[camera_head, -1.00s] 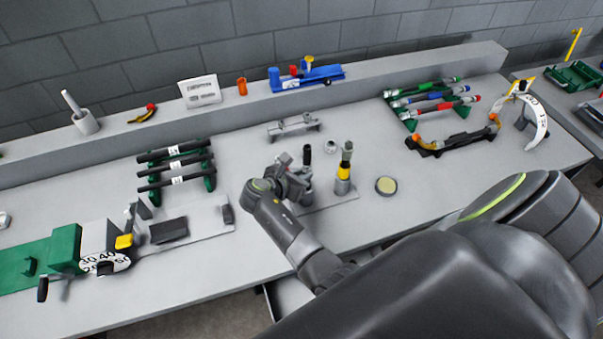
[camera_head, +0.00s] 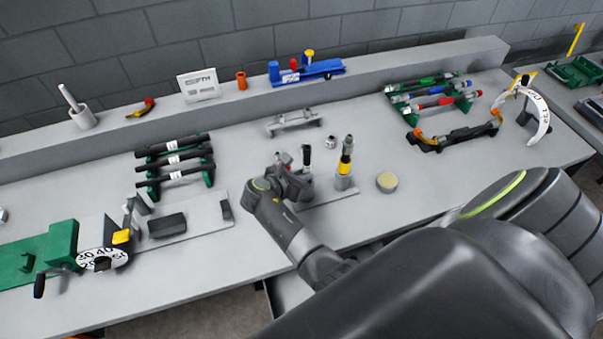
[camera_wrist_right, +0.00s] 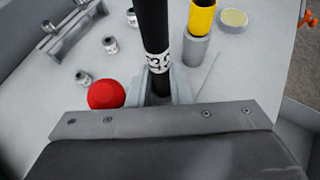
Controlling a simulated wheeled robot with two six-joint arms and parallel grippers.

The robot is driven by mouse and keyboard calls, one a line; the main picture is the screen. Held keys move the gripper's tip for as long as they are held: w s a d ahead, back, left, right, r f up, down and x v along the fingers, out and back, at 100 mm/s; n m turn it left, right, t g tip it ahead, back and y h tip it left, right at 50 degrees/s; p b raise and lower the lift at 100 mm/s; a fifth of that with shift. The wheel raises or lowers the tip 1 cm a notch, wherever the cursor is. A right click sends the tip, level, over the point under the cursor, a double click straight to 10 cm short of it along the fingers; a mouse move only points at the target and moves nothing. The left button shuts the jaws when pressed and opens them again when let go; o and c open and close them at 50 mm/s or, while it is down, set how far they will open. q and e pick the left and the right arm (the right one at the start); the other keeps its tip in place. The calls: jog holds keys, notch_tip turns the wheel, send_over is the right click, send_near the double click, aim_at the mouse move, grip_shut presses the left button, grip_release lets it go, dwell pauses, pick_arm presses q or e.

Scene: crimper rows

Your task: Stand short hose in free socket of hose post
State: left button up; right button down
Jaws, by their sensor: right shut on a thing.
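My right gripper (camera_head: 300,178) is shut on a short black hose (camera_head: 307,156), which stands roughly upright in the jaws. In the right wrist view the hose (camera_wrist_right: 153,30) shows a white printed label just above the fingers. The hose post's grey socket (camera_head: 343,182) holds another hose with a yellow band (camera_head: 345,166), just right of my gripper. That socket also shows in the right wrist view (camera_wrist_right: 195,50). The post's flat base (camera_head: 335,197) runs left under my gripper. The held hose's lower end and any free socket are hidden. My left gripper is not in view.
A round pale-topped disc (camera_head: 386,182) lies right of the post. A red round thing (camera_wrist_right: 106,94) is close beside the gripper. Small fittings (camera_head: 330,143) and a grey bracket (camera_head: 293,122) lie behind. A green rack with black hoses (camera_head: 175,160) stands left.

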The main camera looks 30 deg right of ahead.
jog(key=shift+f, duration=0.3)
jog(key=c, duration=1.2)
grip_release()
jog(key=shift+c, duration=0.2)
jog(key=shift+s+r, duration=0.1)
jog(key=shift+s, duration=0.05)
